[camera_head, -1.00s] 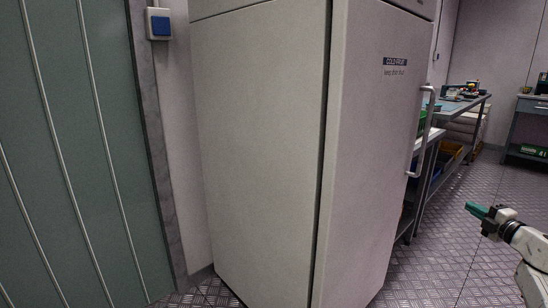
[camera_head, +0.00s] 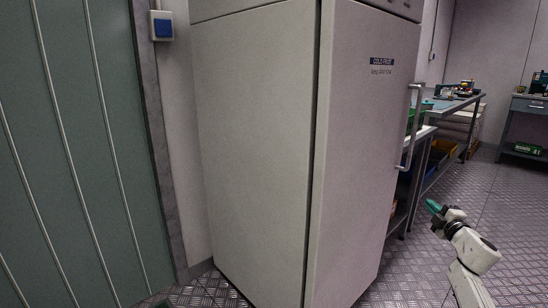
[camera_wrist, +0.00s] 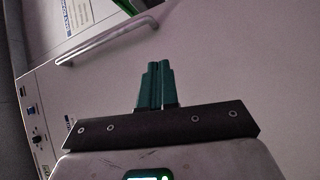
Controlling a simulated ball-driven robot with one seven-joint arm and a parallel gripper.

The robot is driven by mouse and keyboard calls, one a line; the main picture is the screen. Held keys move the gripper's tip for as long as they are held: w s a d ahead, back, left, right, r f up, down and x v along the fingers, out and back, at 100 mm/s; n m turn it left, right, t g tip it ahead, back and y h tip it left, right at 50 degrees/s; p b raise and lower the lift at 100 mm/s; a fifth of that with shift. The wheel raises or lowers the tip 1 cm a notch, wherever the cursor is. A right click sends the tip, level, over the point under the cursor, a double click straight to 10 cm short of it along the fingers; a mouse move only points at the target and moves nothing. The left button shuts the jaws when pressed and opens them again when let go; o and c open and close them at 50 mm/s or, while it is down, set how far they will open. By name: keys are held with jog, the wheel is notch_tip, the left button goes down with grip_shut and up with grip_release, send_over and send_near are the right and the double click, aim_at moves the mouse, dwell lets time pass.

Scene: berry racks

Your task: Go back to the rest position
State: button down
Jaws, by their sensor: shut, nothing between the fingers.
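My gripper (camera_head: 434,206) is at the lower right of the head view, in front of the fridge's door side and apart from it. Its green fingers are together with nothing between them; they also show in the wrist view (camera_wrist: 157,84). The tall white fridge (camera_head: 262,150) fills the middle of the head view with its door shut. Its label reads COLD FRUIT. In the wrist view the fridge's door handle (camera_wrist: 108,42) lies beyond the fingertips, at the upper left.
A grey-green panelled door (camera_head: 85,150) stands at the left, with a blue switch (camera_head: 162,27) beside it. Behind the fridge are a workbench (camera_head: 452,104) with items on it and a yellow bin (camera_head: 444,149). The metal floor (camera_head: 500,205) at the right is clear.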

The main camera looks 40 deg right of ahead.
jog(key=w+a+f+m+g, duration=0.3)
jog(key=w+a+f+m, duration=0.25)
jog(key=a, duration=0.55)
jog(key=w+a+f+m+g, duration=0.2)
jog(key=w+a+f+m, duration=0.4)
jog(key=a, duration=0.6)
jog(key=s+a+f+g+y, duration=0.2)
jog(key=s+a+f+y, duration=0.15)
jog(key=a, duration=0.55)
jog(key=s+a+f+n+g+y, duration=0.15)
jog(key=s+a+f, duration=0.35)
jog(key=a, duration=0.5)
jog(key=s+a+f+g+y, duration=0.2)
jog(key=s+a+f+y, duration=0.15)
jog(key=a, duration=0.55)
jog(key=s+a+r+n+g+y, duration=0.1)
jog(key=s+a+n+g+y, duration=0.2)
jog(key=s+a, duration=0.95)
notch_tip(320, 180, up, 27)
jog(key=s+d+m+p, duration=0.1)
jog(key=d+p, duration=0.1)
jog(key=p, duration=2.5)
jog(key=shift+m, duration=0.3)
jog(key=shift+d+g, duration=0.1)
jog(key=shift+g, duration=0.15)
